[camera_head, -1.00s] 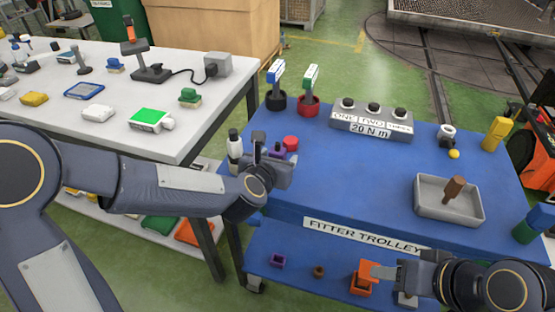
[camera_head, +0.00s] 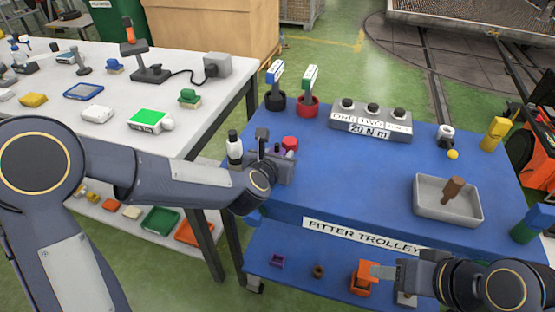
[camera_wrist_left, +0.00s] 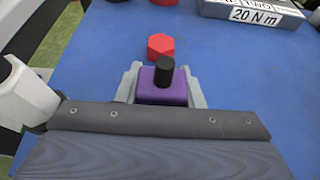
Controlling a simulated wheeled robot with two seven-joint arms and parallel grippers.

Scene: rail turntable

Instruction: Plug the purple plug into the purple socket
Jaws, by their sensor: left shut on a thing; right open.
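The purple plug (camera_wrist_left: 162,88), a purple block with a black round stub on top, sits between the fingers of my left gripper (camera_wrist_left: 165,87) in the left wrist view. In the head view my left gripper (camera_head: 272,150) is over the left end of the blue trolley top and mostly hides the plug. The purple socket (camera_head: 277,261), a small square hollow piece, appears to be on the lower trolley shelf. My right gripper (camera_head: 384,271) is open beside an orange piece (camera_head: 362,280) at the lower shelf; whether they touch is unclear.
A red hexagonal piece (camera_head: 290,143) lies just beyond my left gripper, and a white bottle (camera_head: 235,149) with a black cap stands left of it. A grey tray (camera_head: 425,208) is at the right of the trolley top (camera_head: 345,180). The trolley's middle is clear.

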